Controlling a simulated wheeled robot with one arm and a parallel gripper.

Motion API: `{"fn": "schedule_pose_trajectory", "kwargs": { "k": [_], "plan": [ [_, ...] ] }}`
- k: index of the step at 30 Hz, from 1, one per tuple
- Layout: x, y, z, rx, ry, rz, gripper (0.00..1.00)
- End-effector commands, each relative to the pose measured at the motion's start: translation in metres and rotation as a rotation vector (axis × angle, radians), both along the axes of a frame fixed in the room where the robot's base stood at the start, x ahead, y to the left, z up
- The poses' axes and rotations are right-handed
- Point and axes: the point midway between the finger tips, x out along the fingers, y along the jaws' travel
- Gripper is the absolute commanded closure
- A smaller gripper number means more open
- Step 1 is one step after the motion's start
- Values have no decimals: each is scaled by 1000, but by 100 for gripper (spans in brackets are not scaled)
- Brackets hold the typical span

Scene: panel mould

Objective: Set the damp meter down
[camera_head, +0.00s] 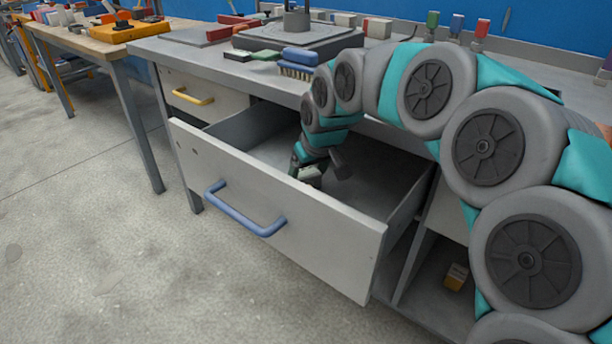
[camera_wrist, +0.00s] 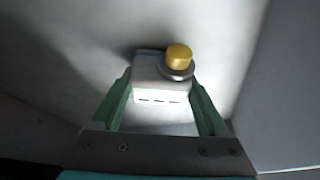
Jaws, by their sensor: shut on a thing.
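The damp meter (camera_wrist: 160,95) is a small pale box with a yellow round cap on a dark collar. It sits between the two green fingers of my gripper (camera_wrist: 163,100) in the wrist view, and the fingers are shut on it. In the head view my gripper (camera_head: 308,174) is down inside the open drawer (camera_head: 275,215), near its front panel, and a pale bit of the meter shows there. The grey drawer floor (camera_wrist: 225,50) lies beyond the meter. I cannot tell whether the meter touches the floor.
The drawer is pulled out, with a blue handle (camera_head: 245,212). Its floor looks clear behind my gripper. On the workbench (camera_head: 195,62) above are a blue brush (camera_head: 298,60) and a grey plate with a post. A smaller drawer with a yellow handle (camera_head: 193,97) is shut.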

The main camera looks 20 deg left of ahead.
Motion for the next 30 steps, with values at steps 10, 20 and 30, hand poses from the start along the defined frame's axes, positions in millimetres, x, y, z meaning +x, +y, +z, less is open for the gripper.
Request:
{"fn": "schedule_pose_trajectory", "kwargs": {
  "k": [10,20,30],
  "plan": [
    [0,0,0,1,-1,0,10],
    [-5,-6,26,3,-4,-1,10],
    [-35,-36,31,2,-2,-1,10]
  ]
}}
